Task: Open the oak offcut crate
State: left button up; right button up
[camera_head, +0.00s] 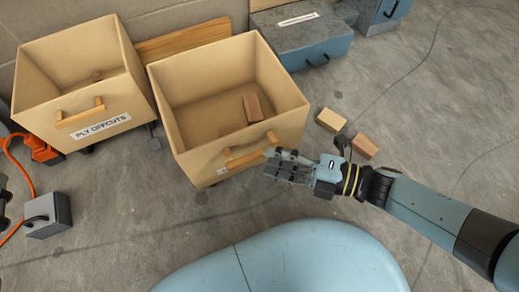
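A tan open-topped wooden crate (192,132) stands in the middle with a brown block (252,107) inside. Its front has a wooden bar handle (245,156); a label under the handle is mostly hidden, so I cannot read its name. My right gripper (272,163) is at the right end of this handle, its fingers pointing left. Whether the fingers touch the handle, and whether they are open or shut, I cannot tell. My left gripper is out of view.
A similar open crate marked PLY OFFCUTS (55,92) stands at left. Two loose blocks, one pale (331,120) and one brown (364,146), lie right of the middle crate. A grey-blue case (310,45) stands behind. The floor in front of the crates is partly clear.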

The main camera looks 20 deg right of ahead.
jog(key=v, duration=0.7)
jog(key=shift+d, duration=0.2)
jog(key=shift+s, duration=0.1)
